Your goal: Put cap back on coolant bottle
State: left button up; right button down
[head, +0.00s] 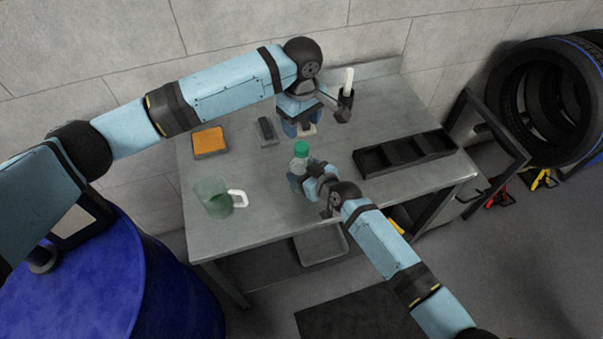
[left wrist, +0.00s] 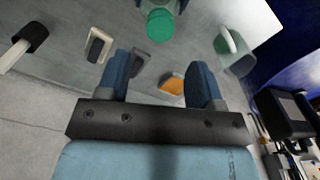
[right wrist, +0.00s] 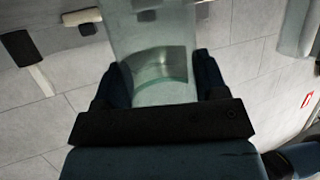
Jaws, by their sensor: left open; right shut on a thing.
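The coolant bottle (head: 297,168) stands on the table, clear with greenish liquid low inside. The green cap (head: 301,149) is at its top and looks seated on the mouth; whether it is tight I cannot tell. In the left wrist view the cap (left wrist: 160,25) shows at the top edge, beyond the fingertips. My right gripper (head: 309,179) is shut on the bottle's side; the right wrist view shows the bottle (right wrist: 155,45) between its fingers. My left gripper (head: 302,126) is open and empty, behind the bottle and apart from the cap.
A jug (head: 212,205) with green liquid and a white handle stands at the front left. An orange sponge (head: 210,141) and a dark block (head: 266,130) lie behind. A black compartment tray (head: 372,162) is at right. A white-and-black tool (head: 347,85) stands behind my left gripper.

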aim_at(302, 146)
pick_arm(q)
jog(key=shift+f, duration=4)
